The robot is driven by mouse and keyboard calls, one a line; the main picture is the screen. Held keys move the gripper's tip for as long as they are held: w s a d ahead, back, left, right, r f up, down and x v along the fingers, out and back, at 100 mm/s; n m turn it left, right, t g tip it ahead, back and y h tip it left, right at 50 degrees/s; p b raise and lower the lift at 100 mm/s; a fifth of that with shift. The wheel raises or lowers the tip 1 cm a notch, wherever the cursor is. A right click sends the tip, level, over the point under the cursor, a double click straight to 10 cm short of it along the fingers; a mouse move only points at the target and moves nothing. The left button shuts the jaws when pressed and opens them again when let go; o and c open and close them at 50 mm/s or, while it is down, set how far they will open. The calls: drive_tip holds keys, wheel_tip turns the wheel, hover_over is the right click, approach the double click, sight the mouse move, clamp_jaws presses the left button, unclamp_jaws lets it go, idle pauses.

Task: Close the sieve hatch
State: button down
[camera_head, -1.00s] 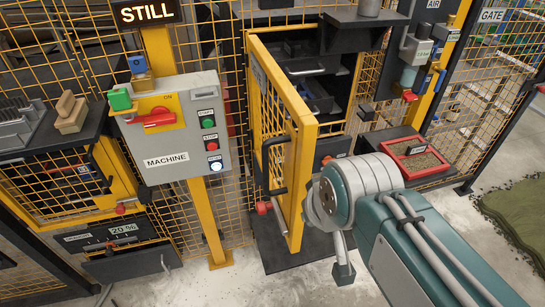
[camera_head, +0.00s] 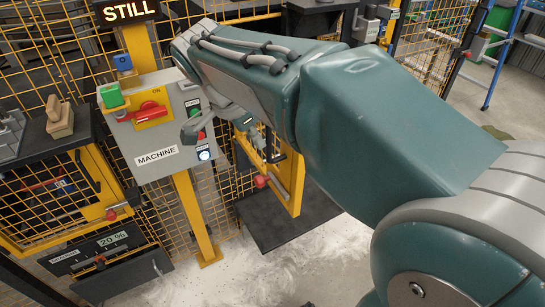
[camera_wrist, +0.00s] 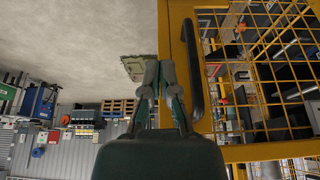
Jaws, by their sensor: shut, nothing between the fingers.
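The sieve hatch (camera_head: 295,200) is a yellow-framed mesh door; its lower end shows below my arm, over a dark floor mat. My arm hides most of it, so its opening angle is hard to tell. In the wrist view the yellow frame (camera_wrist: 180,22) and mesh fill the right side, with a black bar handle (camera_wrist: 195,75) along the frame. My gripper (camera_wrist: 160,68) is shut and empty, just left of the handle in that picture; I see no clear contact. It also shows small in the head view (camera_head: 268,150), near the hatch, partly lost against it.
The grey MACHINE panel (camera_head: 157,138) with its red switch stands left of my wrist, close by. A yellow post carries it, under a STILL sign (camera_head: 125,11). A shelf with a wooden block (camera_head: 60,115) is at left.

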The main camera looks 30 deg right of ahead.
approach(296, 170)
wheel_tip(296, 170, down, 5)
drive_tip(key=shift+d, duration=0.95)
